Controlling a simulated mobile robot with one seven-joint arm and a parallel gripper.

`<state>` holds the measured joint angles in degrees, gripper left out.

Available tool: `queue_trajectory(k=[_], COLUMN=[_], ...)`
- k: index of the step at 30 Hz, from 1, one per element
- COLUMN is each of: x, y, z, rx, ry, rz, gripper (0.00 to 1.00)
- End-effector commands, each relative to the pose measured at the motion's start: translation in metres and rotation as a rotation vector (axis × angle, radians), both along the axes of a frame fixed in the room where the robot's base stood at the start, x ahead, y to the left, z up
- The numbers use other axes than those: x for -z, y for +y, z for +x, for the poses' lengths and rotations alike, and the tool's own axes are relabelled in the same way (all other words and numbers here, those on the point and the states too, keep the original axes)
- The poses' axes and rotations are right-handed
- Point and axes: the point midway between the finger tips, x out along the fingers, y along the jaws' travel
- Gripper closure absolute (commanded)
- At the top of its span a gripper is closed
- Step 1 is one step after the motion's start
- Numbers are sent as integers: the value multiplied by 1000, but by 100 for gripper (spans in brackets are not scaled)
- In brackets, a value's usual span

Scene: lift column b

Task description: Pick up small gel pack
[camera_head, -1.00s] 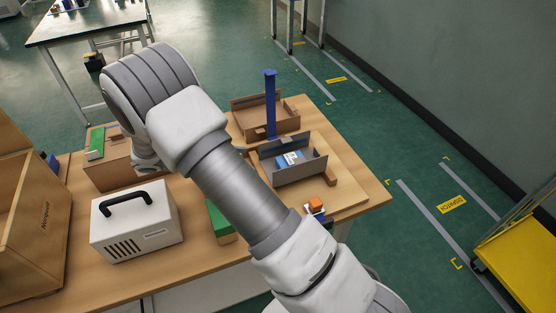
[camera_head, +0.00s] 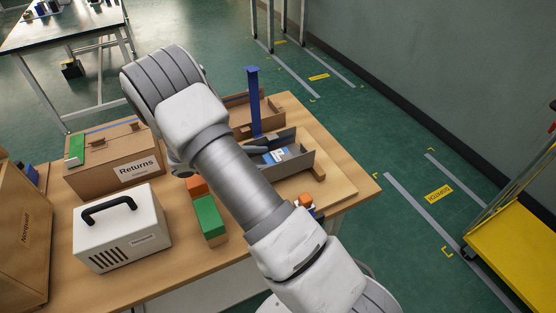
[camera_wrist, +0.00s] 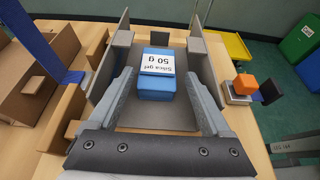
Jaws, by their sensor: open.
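The small gel pack (camera_wrist: 157,82) is blue with a white label reading "Silica gel 50 g". It lies in a grey open holder (camera_wrist: 180,117) with upright side walls, and it also shows in the head view (camera_head: 275,157). My gripper (camera_wrist: 159,73) is open, with one grey finger on each side of the pack. Gaps show between the fingers and the pack, so nothing is held. In the head view my arm hides part of the gripper, and a dark part of it shows over the holder.
A blue post (camera_head: 254,100) stands close beside the holder, near a cardboard tray (camera_head: 270,112). An orange block (camera_wrist: 244,84) sits right of the holder in the wrist view. A white case (camera_head: 122,230), a Returns box (camera_head: 112,160) and a green block (camera_head: 209,217) stand left.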

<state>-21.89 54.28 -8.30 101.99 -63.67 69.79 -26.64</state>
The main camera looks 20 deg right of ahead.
Motion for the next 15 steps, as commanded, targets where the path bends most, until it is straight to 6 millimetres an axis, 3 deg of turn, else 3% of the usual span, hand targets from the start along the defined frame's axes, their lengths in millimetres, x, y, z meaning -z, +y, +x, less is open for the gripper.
queue_trajectory(k=[10, 15], x=[19, 20], y=[-41, -46], z=[4, 5], rx=[3, -1], ry=[1, 0], rz=[-1, 0], gripper=[18, 18])
